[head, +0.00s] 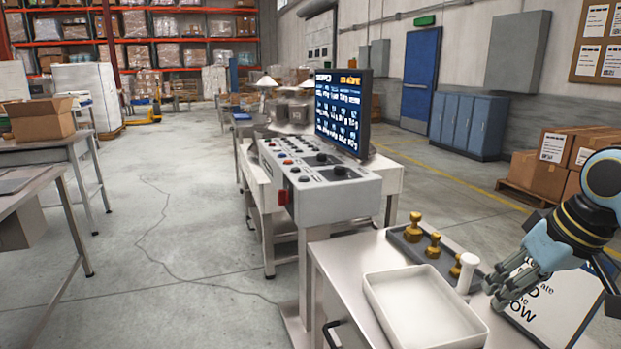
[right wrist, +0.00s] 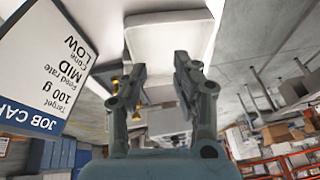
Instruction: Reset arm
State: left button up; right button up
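My right gripper (head: 500,288) reaches in from the right over the bench, above the left part of the job card (head: 550,300). In the right wrist view the gripper (right wrist: 162,66) has its two fingers apart with nothing between them. The job card also shows there (right wrist: 45,72). The white tray (head: 420,305) lies left of the gripper and looks empty; the right wrist view shows it (right wrist: 167,38) past the fingertips. A white upright piece (head: 467,272) stands close to the gripper at the end of the dark weight holder (head: 404,243). My left gripper is out of view.
Several brass weights (head: 413,228) stand in the holder. A control console (head: 310,180) with a lit screen (head: 341,112) is behind the bench. Cardboard boxes (head: 545,160) are stacked at the right. Steel tables (head: 60,150) stand at the left, with open floor (head: 170,210) between.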

jog(key=s+a+f+m+h, duration=0.1)
jog(key=s+f+h, duration=0.15)
jog(key=s, duration=0.95)
jog(key=s+a+f+h, duration=0.1)
jog(key=s+a+f, duration=0.15)
jog(key=s, duration=1.05)
jog(key=s+d+f+g+b, duration=0.1)
jog(key=d+f+b, duration=0.15)
jog(key=f, duration=1.35)
jog(key=s+d+f+g+b, duration=0.1)
jog(key=f+b, duration=0.2)
jog(key=f, duration=1.3)
pick_arm(q)
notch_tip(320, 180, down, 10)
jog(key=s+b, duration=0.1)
jog(key=b, duration=0.3)
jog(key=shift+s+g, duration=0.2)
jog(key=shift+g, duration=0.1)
pick_arm(e)
jog(key=s+f+g, duration=0.1)
jog(key=s+f, duration=1.7)
jog(key=f, duration=0.3)
jog(key=shift+d+m, duration=0.4)
jog(key=shift+d, duration=0.05)
jog(key=shift+s+y, duration=0.1)
jog(key=shift+y, duration=0.15)
